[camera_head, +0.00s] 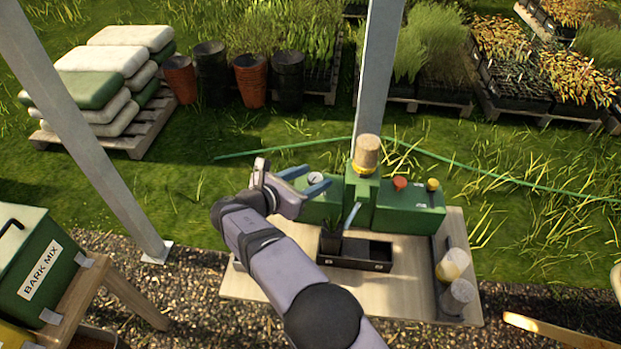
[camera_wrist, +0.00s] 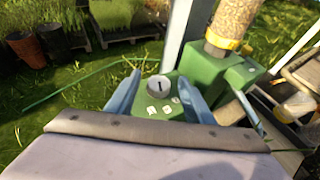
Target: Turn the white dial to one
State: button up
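The white dial (camera_wrist: 160,84) sits on the green machine (camera_wrist: 188,106) in the wrist view, with a dark pointer mark on its face. Small white labels (camera_wrist: 153,110) lie beside it; their figures are too small to read. In the head view the dial (camera_head: 315,178) shows on the left part of the green box (camera_head: 407,207). My gripper (camera_head: 318,181) is open and empty, its blue fingers near the dial. In the wrist view the fingers (camera_wrist: 161,88) stand on either side of the dial, apart from it as far as I can tell.
A hopper of pellets (camera_head: 366,152) rises from the machine, with a red button (camera_head: 400,183) and a yellow knob (camera_head: 433,184) to its right. A black tray (camera_head: 372,265) stands on the bench in front. Clear jars (camera_head: 455,264) stand at the right. A post (camera_head: 376,70) stands behind.

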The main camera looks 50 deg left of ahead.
jog(key=shift+s+f, duration=0.1)
jog(key=shift+s, duration=0.4)
jog(key=b+v, duration=0.2)
jog(key=v, duration=0.4)
jog(key=shift+r, duration=0.35)
jog(key=shift+s+d, duration=0.1)
